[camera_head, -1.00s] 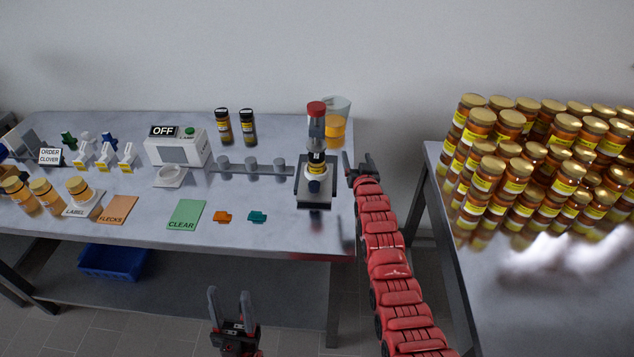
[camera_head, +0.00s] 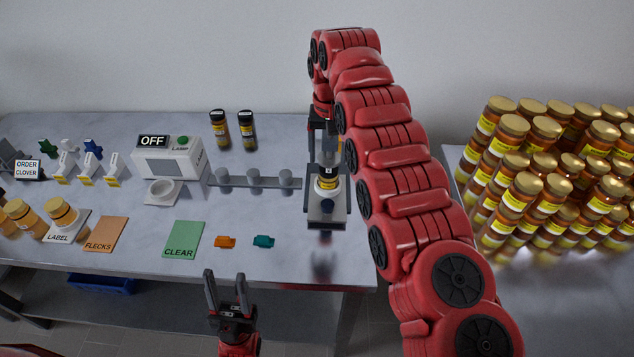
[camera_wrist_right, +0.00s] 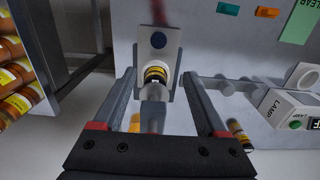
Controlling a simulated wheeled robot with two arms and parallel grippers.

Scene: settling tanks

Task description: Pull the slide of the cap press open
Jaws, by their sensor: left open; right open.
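The cap press (camera_head: 340,205) stands near the right end of the table, a pale plate with a dark round knob at its front. A jar with a yellow label (camera_head: 327,181) is upright on it, also visible in the right wrist view (camera_wrist_right: 156,75). My right arm hides the press's upper part in the head view. My right gripper (camera_head: 322,135) is open above the rear of the press; in the right wrist view its fingers (camera_wrist_right: 158,85) spread on both sides of the press column, apart from it. My left gripper (camera_head: 228,300) is open and empty before the table's front edge.
Left of the press are a grey rail with several posts (camera_head: 254,181), two dark jars (camera_head: 234,130), a lamp box reading OFF (camera_head: 168,160) and a green CLEAR card (camera_head: 182,240). Many honey jars (camera_head: 540,170) stand stacked on the right table.

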